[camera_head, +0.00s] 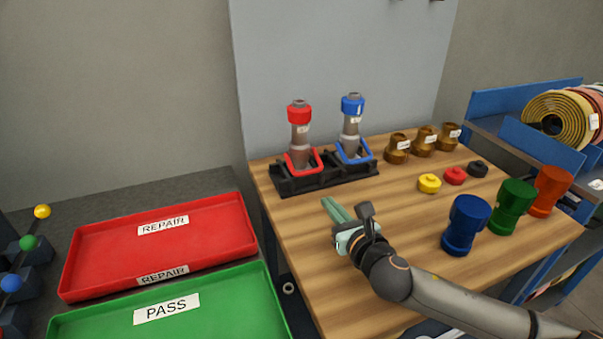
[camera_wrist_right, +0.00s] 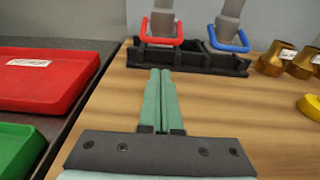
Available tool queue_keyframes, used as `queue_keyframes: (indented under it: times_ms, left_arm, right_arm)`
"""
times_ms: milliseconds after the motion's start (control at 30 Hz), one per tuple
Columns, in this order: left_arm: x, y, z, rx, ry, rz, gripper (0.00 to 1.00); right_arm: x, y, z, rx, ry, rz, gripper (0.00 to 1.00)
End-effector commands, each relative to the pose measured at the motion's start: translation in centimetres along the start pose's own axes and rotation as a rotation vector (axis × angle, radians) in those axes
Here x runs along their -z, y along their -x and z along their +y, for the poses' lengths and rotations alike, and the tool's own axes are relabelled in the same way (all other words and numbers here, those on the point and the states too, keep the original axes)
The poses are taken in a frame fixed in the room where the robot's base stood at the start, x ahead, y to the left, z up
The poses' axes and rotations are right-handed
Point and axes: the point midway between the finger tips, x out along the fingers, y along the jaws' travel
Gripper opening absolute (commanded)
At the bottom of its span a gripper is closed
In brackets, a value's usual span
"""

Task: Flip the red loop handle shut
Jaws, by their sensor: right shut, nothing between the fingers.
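The red loop handle (camera_head: 316,155) is at the foot of the left nozzle (camera_head: 300,125), which has a red collar and stands upright in a black rack (camera_head: 330,181) on the table. In the right wrist view the red loop (camera_wrist_right: 145,40) juts out low over the front of the rack. My right gripper (camera_head: 326,202) has green fingers (camera_wrist_right: 161,78), pressed together and empty. It is over the table in front of the rack, apart from the handle. My left gripper is not in view.
A matching nozzle with a blue loop (camera_head: 356,155) stands just right in the same rack. Brass fittings (camera_head: 397,148), small caps (camera_head: 430,183) and large blue (camera_head: 467,222), green and orange pieces occupy the table's right. Red (camera_head: 205,240) and green (camera_head: 220,301) trays lie left.

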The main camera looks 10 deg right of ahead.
Motion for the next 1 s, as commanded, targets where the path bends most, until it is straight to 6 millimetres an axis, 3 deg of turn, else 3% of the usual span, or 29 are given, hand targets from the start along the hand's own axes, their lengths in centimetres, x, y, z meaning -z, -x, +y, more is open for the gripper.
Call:
queue_keyframes:
  times_ms: [567, 1000]
  left_arm:
    - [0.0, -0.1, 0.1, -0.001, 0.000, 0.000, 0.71]
    - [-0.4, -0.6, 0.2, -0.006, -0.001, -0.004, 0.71]
  right_arm:
    - [0.0, -0.6, 0.0, 0.001, 0.003, -0.001, 0.00]
    - [0.0, -7.2, 0.0, 0.001, 0.003, -0.002, 0.00]
